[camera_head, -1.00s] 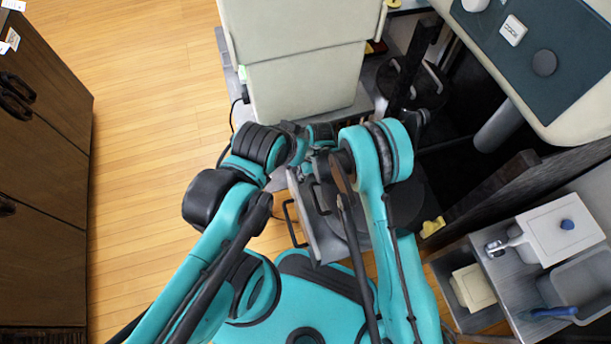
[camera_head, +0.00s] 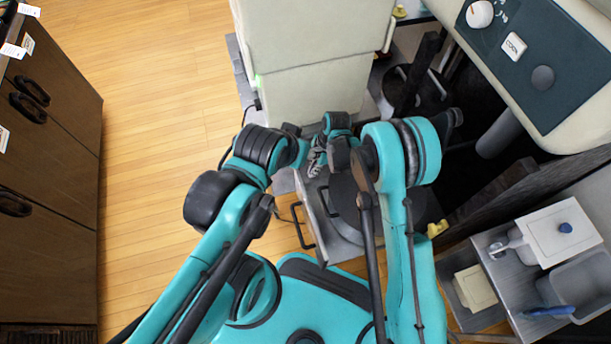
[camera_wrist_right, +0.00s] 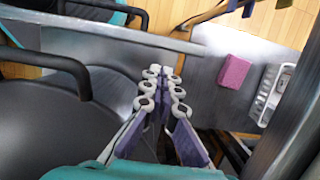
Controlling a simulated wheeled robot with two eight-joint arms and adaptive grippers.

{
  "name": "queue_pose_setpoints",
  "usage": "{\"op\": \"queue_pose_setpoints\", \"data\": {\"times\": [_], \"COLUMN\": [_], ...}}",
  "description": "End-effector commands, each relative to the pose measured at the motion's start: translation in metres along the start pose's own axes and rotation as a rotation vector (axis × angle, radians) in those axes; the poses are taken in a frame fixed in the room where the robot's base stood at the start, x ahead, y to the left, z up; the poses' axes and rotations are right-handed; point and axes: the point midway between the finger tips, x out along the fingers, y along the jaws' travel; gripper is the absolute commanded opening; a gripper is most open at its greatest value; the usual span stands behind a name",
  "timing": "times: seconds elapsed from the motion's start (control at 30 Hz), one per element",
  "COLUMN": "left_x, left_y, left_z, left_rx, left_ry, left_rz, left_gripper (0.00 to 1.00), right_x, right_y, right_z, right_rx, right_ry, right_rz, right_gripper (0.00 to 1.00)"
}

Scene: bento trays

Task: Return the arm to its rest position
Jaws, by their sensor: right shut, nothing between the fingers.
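My right arm (camera_head: 405,230) is teal and black and bends near the middle of the head view. My right gripper (camera_head: 317,160) shows small and grey there, in front of the cream cabinet. In the right wrist view my right gripper (camera_wrist_right: 162,87) points away with its jointed fingers close together, shut and empty. Below it are a grey surface and a dark round thing (camera_wrist_right: 40,115) with a black handle. My left arm (camera_head: 225,215) is folded at the left of the right one. The left gripper cannot be made out behind its wrist.
A cream cabinet (camera_head: 310,60) stands just ahead. Grey tubs (camera_head: 580,285) are at lower right. A brown cabinet (camera_head: 45,190) is left, with clear wooden floor between. The wrist view shows a pink block (camera_wrist_right: 234,71).

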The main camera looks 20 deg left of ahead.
Motion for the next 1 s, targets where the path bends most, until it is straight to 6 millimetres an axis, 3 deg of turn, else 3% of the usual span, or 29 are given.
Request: {"op": "queue_pose_setpoints", "data": {"times": [0.1,0.47,0.57,0.67,0.77,1.0], "left_x": [-0.007,-0.008,-0.008,-0.008,-0.008,-0.008], "left_y": [0.0,0.0,0.0,0.0,0.0,0.0], "left_z": [-0.005,-0.006,-0.006,-0.006,-0.006,-0.006], "left_rx": [0.0,0.0,0.0,0.0,0.0,0.0], "left_ry": [0.0,0.0,0.0,0.0,0.0,0.0], "left_rz": [0.0,0.0,0.0,0.0,0.0,0.0], "left_gripper": [0.48,0.48,0.48,0.48,0.48,0.48], "right_x": [-0.018,-0.025,-0.04,-0.076,-0.128,-0.241], "right_y": [0.0,0.0,0.001,0.004,0.015,0.069], "right_z": [-0.005,-0.008,-0.013,-0.025,-0.042,-0.081], "right_rx": [0.002,-0.001,-0.015,-0.058,-0.126,-0.313], "right_ry": [0.0,0.001,0.007,0.028,0.066,0.205], "right_rz": [0.0,-0.001,-0.016,-0.054,-0.107,-0.218], "right_gripper": [0.0,0.0,0.0,0.0,0.0,0.0]}}
